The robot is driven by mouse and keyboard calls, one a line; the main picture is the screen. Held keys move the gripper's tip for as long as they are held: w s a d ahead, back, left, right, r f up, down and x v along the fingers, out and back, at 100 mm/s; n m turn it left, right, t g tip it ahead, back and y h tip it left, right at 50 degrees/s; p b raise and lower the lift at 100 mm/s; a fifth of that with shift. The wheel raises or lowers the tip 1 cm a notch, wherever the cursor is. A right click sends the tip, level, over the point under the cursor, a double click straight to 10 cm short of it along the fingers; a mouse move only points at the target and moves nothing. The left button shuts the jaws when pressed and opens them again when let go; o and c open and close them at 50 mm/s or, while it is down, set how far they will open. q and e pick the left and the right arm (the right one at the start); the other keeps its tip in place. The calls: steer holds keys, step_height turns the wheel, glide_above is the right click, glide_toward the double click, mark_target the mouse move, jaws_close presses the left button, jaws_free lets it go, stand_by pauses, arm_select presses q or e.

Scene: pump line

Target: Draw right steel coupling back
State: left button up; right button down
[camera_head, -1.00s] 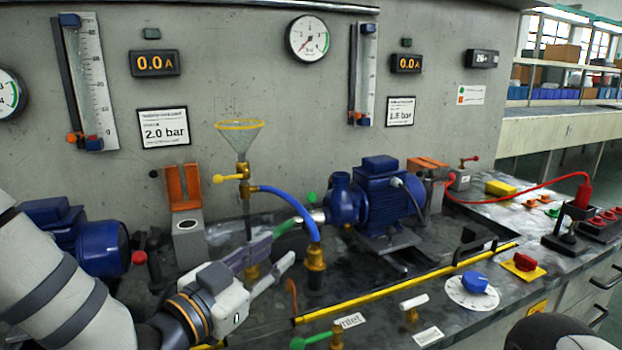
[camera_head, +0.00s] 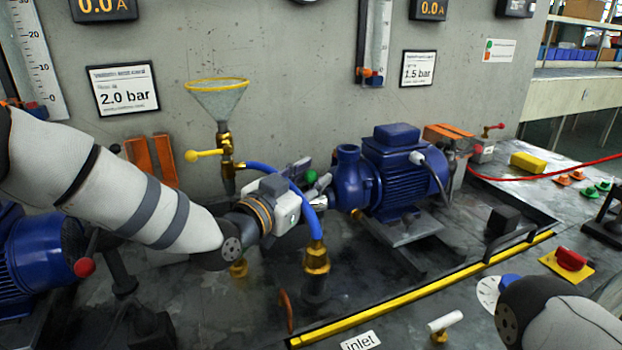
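The blue pump (camera_head: 400,175) stands right of centre, with its round inlet casing on its left side. My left gripper (camera_head: 318,188) reaches in from the left, just left of that casing and behind the blue hose. The hose crosses in front of its fingers, so I cannot tell how far apart they are or whether they touch anything. The right steel coupling is at best partly visible here; I cannot separate its grey metal from the fingers. My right arm shows at the lower right, but its gripper is out of view.
A funnel (camera_head: 218,98) on a brass valve stands behind my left wrist. The blue hose (camera_head: 313,212) ends in a brass fitting (camera_head: 317,262) close to my gripper. A yellow rail (camera_head: 420,292) edges the bench. A second blue pump (camera_head: 40,255) stands at left.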

arm_select(q)
steer(key=shift+w+d, duration=0.1)
steer(key=shift+w, duration=0.1)
